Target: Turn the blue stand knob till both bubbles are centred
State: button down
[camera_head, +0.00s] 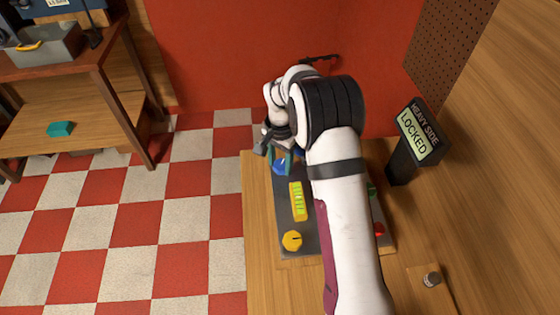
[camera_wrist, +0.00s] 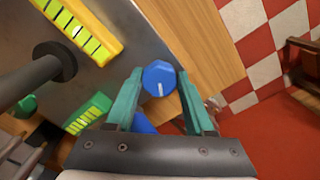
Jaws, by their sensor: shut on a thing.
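The blue knob (camera_wrist: 159,77) has a white pointer line and sits between the teal fingertips of my gripper (camera_wrist: 158,90) in the wrist view. My gripper is shut on it. In the head view the blue knob (camera_head: 280,167) is at the far left of the grey plate, partly hidden by the gripper (camera_head: 283,160). A yellow level (camera_head: 298,201) with a green, ruled vial lies on the plate; it also shows in the wrist view (camera_wrist: 97,49). A green level (camera_wrist: 88,113) shows there too.
A yellow knob (camera_head: 292,240) stands at the plate's near end. A red button (camera_head: 379,229) is at its right. A sign (camera_head: 418,134) reads "HEAVY SIDE LOCKED". A dark post (camera_wrist: 55,62) rises beside the levels. A small grey knob (camera_head: 431,280) is at the lower right.

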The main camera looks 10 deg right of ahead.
aim_at(281, 166)
jog(key=shift+n, duration=1.5)
jog(key=shift+c, duration=1.3)
grip_release()
notch_tip(281, 166, up, 16)
jog(key=shift+s, duration=0.1)
